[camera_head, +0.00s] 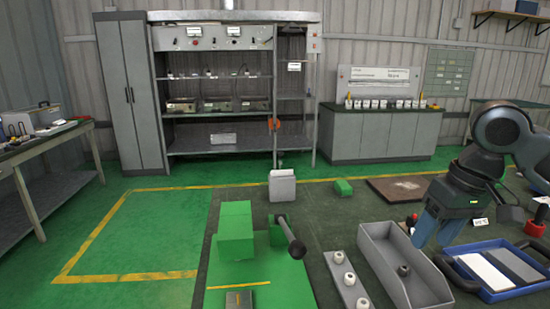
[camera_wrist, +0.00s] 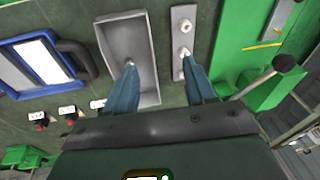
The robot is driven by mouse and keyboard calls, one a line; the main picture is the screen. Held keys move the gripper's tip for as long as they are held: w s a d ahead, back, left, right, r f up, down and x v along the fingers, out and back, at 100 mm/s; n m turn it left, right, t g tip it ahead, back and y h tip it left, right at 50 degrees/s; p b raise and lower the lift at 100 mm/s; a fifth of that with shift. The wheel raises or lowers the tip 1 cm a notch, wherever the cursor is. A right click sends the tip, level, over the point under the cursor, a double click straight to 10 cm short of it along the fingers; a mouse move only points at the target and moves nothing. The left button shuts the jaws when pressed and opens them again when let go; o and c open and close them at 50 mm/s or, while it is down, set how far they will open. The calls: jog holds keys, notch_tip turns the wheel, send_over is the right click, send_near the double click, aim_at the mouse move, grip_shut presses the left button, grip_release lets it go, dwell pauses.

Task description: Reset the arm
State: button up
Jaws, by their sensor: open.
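My gripper (camera_head: 434,243) has blue fingers and hangs at the right, above the bench behind the grey tray. It is open, with nothing visible between the fingers. In the wrist view, my gripper (camera_wrist: 158,64) has one finger over the grey tray (camera_wrist: 148,92) and the other over the metal strip (camera_wrist: 176,12). The grey open tray (camera_head: 372,232) holds a small grey, round-topped piece (camera_head: 403,270). The metal strip (camera_head: 335,262) left of it carries several white pieces, such as one (camera_head: 350,279) near its middle. The finger partly hides the strip in the wrist view.
A green block (camera_head: 235,222) and a lever with a dark knob (camera_head: 298,249) stand left of the strip. A blue-rimmed tray (camera_head: 470,290) with pale plates lies at right. Shelving (camera_head: 220,145) and a counter (camera_head: 375,135) line the back wall. Green floor lies open at left.

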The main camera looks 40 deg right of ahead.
jog(key=w+a+r+m+t+y, duration=0.1)
jog(key=w+a+r+t+y, duration=0.15)
jog(key=w+a+t, duration=0.7)
jog(key=w+a+r+m+t+y, duration=0.15)
jog(key=w+a+r+t, duration=0.3)
jog(key=w+a, duration=0.9)
jog(key=s+a+f+m+h, duration=0.1)
jog(key=s+a+f+h, duration=0.25)
jog(key=s+f, duration=0.5)
jog(key=s+a+f+m+h, duration=0.1)
jog(key=s+a+f+h, duration=0.1)
jog(key=s+a+f, duration=0.5)
jog(key=s+d+n, duration=0.1)
jog(key=s+n, duration=0.2)
jog(key=s, duration=0.5)
jog(key=s+d+f+n+g, duration=0.1)
jog(key=s+d+n, duration=0.1)
jog(key=s, duration=0.6)
jog(key=s+d+f+n, duration=0.1)
jog(key=s+n, duration=0.4)
jog(key=s, duration=0.3)
jog(key=shift+d+f+g+y, duration=0.15)
jog(key=shift+d+g+y, duration=0.15)
jog(key=shift+y, duration=0.15)
